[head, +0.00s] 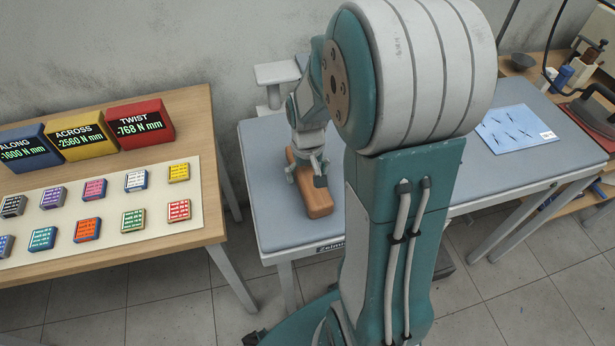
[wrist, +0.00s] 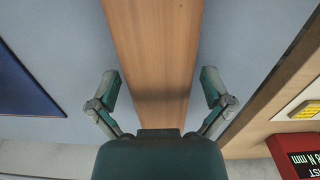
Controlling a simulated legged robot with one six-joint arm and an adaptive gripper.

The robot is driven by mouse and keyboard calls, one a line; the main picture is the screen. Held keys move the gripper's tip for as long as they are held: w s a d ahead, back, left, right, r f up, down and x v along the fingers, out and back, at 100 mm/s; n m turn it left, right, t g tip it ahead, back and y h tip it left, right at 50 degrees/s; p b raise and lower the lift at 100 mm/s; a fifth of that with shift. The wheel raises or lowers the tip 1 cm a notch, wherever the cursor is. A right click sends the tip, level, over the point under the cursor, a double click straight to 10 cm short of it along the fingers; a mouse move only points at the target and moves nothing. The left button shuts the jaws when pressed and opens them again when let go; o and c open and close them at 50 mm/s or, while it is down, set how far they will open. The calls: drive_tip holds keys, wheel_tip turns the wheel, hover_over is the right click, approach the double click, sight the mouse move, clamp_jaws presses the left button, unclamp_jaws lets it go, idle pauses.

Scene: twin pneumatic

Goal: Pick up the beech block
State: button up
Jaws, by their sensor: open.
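The beech block (head: 316,198) is a long light-brown wooden bar lying on the grey-blue table top (head: 270,170). In the wrist view the block (wrist: 154,50) runs from the top edge down to between my fingers. My gripper (head: 307,172) is over the block in the head view, pointing down. In the wrist view my gripper (wrist: 160,92) is open, with one finger on each side of the block and a visible gap to each side. My arm hides part of the table, and my gripper covers part of the block.
A wooden table (head: 213,210) on the left carries ALONG (head: 28,149), ACROSS (head: 82,138) and TWIST (head: 140,124) displays and several small coloured boxes. A light-blue sheet (head: 515,128) lies right of my arm. A pale stand (head: 277,77) is behind my gripper.

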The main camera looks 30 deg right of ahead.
drive_tip(key=c, duration=1)
drive_tip(key=shift+r, duration=0.1)
drive_tip(key=shift+c, duration=0.2)
